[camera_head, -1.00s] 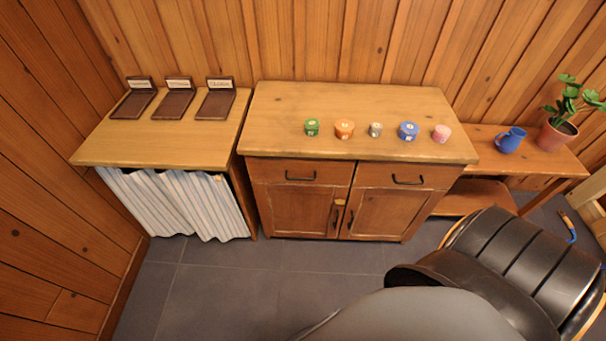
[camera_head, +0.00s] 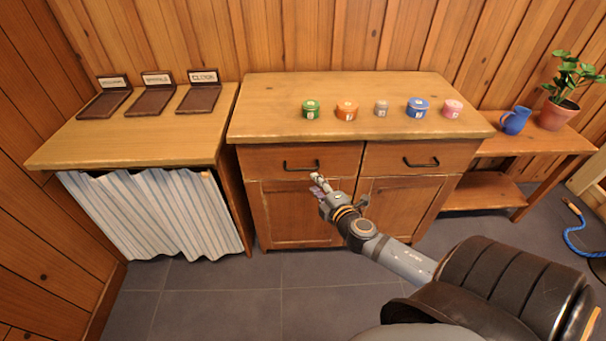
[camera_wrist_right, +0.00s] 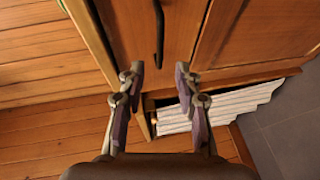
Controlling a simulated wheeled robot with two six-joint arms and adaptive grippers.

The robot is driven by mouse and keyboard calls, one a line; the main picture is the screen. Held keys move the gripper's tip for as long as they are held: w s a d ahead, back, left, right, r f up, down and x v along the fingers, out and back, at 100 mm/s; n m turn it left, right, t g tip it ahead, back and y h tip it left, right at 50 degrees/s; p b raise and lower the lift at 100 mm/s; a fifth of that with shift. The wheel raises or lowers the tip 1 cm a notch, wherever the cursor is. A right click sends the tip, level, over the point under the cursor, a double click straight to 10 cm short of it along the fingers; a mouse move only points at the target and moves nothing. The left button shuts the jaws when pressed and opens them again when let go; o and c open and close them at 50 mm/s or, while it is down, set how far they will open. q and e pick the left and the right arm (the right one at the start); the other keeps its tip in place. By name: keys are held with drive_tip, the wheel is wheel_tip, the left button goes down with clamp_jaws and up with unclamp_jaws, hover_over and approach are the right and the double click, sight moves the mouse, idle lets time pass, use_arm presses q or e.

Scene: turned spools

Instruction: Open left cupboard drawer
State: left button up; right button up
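The cupboard's left drawer (camera_head: 265,160) is shut, its front flush with the cupboard. Its dark bar handle (camera_head: 301,166) is in the middle of the front. My right gripper (camera_head: 318,184) is in front of the cupboard, just below and right of the handle's right end. In the right wrist view, the two fingers (camera_wrist_right: 160,76) are apart with nothing between them. The dark handle (camera_wrist_right: 158,32) lies ahead of the fingertips, in line with the gap; I see no contact. My left gripper is not in view.
On the cupboard top (camera_head: 345,92) stand several small round spools, including a green one (camera_head: 310,108). The right drawer (camera_head: 420,157) is shut. A desk with a striped curtain (camera_head: 150,210) is at left.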

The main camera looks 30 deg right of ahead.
sight(304, 170)
drive_tip(key=p+x, duration=0.1)
drive_tip(key=x, duration=0.8)
drive_tip(key=shift+w+r+p, duration=0.1)
drive_tip(key=shift+w+p, duration=0.1)
drive_tip(key=shift+p, duration=0.1)
drive_tip(key=shift+w, duration=0.45)
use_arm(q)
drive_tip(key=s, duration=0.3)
use_arm(e)
drive_tip(key=shift+c, duration=0.3)
clamp_jaws()
